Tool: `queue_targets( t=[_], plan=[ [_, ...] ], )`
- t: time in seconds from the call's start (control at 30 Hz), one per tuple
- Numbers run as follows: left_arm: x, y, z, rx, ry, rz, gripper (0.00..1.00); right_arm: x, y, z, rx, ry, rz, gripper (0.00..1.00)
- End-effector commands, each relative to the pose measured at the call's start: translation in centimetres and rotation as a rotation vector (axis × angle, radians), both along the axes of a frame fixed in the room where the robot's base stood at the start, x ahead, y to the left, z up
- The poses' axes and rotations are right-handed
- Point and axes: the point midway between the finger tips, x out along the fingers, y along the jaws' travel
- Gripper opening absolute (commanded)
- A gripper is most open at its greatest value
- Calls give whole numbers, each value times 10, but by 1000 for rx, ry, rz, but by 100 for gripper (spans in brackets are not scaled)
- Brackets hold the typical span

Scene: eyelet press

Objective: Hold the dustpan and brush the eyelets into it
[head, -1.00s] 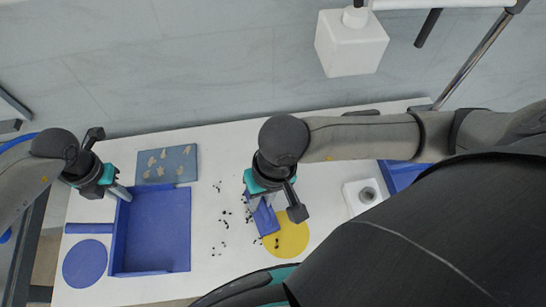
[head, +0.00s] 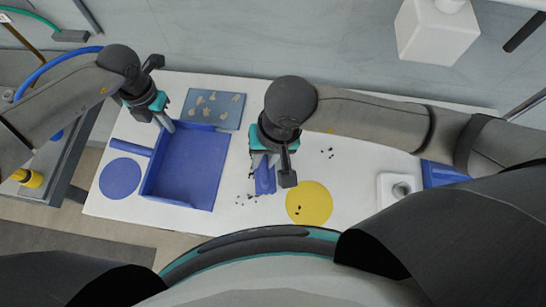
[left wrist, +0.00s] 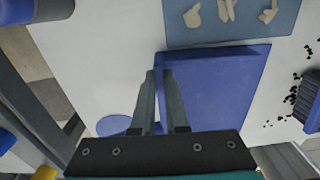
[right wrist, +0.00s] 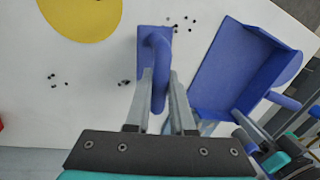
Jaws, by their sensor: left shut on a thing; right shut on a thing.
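The blue dustpan (head: 190,170) lies flat on the white table, its open tray to the left of the brush. My left gripper (head: 167,125) is shut on its back wall; the wall also shows in the left wrist view (left wrist: 215,58). The brush stands on the table, apart from the pan. Small dark eyelets (head: 245,200) lie around the brush, others farther right (head: 327,154) and on the yellow disc (head: 309,203). My right arm hides some table.
A blue-grey mat (head: 214,108) with pale hand-like shapes lies behind the dustpan. A blue disc (head: 120,178) lies left of it. A white block with a round hole (head: 400,188) and a blue bin (head: 440,174) stand at the right. Table between pan and brush is mostly bare.

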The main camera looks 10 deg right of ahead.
Motion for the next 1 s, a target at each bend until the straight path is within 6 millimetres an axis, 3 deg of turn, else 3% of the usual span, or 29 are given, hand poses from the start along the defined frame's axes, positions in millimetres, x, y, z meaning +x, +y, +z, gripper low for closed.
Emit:
queue_targets(
  t=[0.2, 0.47, 0.8, 1.0],
  plan=[
    [0, 0, 0, 0, 0, 0, 0, 8, 21, 1, 2, -2, 2, 0],
    [0, 0, 0, 0, 0, 0, 0, 11, 31, 1, 1, -1, 1, 0],
    [0, 0, 0, 0, 0, 0, 0, 22, 61, 1, 1, -1, 2, 0],
    [0, 0, 0, 0, 0, 0, 0, 25, 69, 0, 0, -1, 1, 0]
  ],
)
